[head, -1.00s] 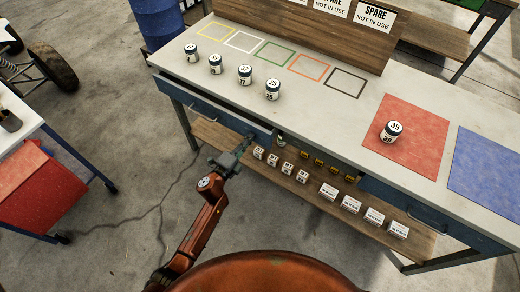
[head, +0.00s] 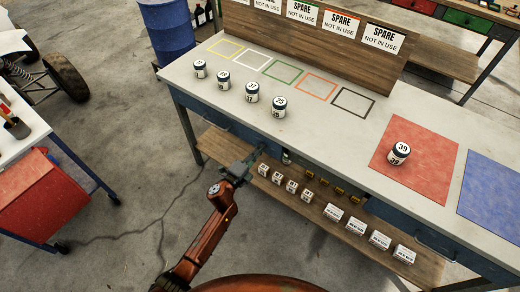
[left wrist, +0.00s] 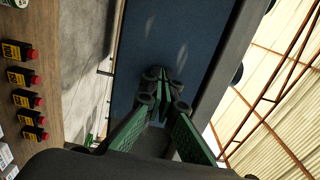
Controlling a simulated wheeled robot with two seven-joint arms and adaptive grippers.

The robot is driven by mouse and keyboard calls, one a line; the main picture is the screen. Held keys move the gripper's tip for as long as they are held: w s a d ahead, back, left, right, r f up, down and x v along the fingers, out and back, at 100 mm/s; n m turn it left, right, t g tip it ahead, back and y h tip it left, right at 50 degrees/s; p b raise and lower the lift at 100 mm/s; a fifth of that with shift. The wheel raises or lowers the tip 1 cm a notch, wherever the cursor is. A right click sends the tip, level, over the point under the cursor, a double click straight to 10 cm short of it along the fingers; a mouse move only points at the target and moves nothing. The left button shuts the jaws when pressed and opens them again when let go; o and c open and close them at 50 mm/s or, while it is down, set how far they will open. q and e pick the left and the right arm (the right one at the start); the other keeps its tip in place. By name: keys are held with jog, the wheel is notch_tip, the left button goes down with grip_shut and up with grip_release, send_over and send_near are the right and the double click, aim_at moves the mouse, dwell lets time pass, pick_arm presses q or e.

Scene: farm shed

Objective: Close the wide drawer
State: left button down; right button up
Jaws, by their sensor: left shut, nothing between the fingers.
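The wide drawer (head: 205,113) is the blue front under the left part of the workbench (head: 330,120). In the head view its front looks about flush with the bench edge, with no open gap showing above it. My left gripper (head: 254,156) is shut and empty, its fingertips at the drawer front near its right part. In the left wrist view the shut green fingers (left wrist: 164,76) point at the blue drawer front (left wrist: 185,35) and appear to touch it or nearly so. My right gripper is not in view.
Several numbered canisters (head: 252,92) stand on the bench top. A lower shelf (head: 310,210) below the drawer holds several small boxes. A red bin cart (head: 40,195) stands at left and a blue barrel (head: 167,35) behind. The floor at front left is clear.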

pick_arm(q)
jog(key=p+v, duration=0.3)
jog(key=v, duration=1.1)
jog(key=shift+f, duration=0.1)
